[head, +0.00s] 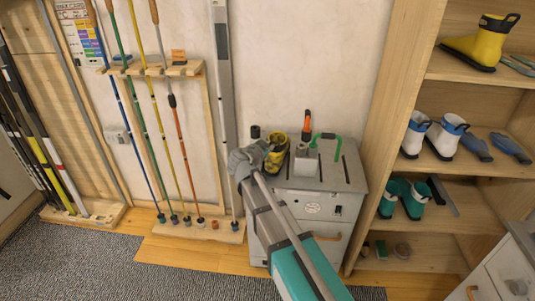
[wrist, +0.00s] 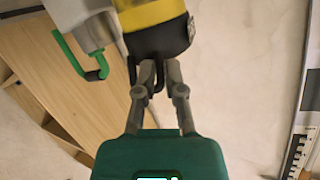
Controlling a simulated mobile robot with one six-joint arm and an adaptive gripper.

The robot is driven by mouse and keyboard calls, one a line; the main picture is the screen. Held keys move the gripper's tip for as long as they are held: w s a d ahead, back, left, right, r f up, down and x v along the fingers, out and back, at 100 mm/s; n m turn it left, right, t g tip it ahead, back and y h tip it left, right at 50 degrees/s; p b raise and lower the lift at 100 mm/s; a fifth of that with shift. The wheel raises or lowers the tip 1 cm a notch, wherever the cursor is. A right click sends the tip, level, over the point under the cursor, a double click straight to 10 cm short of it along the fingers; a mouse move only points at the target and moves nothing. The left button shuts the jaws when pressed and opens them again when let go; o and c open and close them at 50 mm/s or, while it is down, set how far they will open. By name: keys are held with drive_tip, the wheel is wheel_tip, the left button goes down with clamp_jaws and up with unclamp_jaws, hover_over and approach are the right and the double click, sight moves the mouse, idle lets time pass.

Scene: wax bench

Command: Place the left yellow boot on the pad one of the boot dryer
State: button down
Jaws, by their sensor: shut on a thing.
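My gripper (head: 258,153) is shut on the yellow boot (head: 277,149) at the top left of the grey boot dryer (head: 317,214). In the wrist view my gripper (wrist: 159,70) pinches a black pull loop on the dark band of the yellow boot (wrist: 153,14). The boot's lower part is out of that view. I cannot tell whether it touches the dryer top or hangs just above it.
The dryer top carries a green hooked part (head: 324,136) and an orange-tipped post (head: 306,128). A wooden shelf unit (head: 403,75) with white-blue boots (head: 446,138) and teal boots (head: 403,196) stands right. Poles on a rack (head: 185,69) stand left. A grey rug (head: 105,268) lies in front.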

drive_tip(key=shift+f+b, duration=0.3)
drive_tip(key=shift+f, duration=0.2)
drive_tip(key=shift+s, duration=0.1)
drive_tip(key=c, duration=0.7)
unclamp_jaws()
drive_tip(key=shift+f, duration=0.1)
drive_tip(key=shift+c, duration=0.2)
drive_tip(key=p+v, duration=0.3)
drive_tip(key=v, duration=0.9)
drive_tip(key=shift+p, duration=0.4)
drive_tip(key=shift+d, duration=0.15)
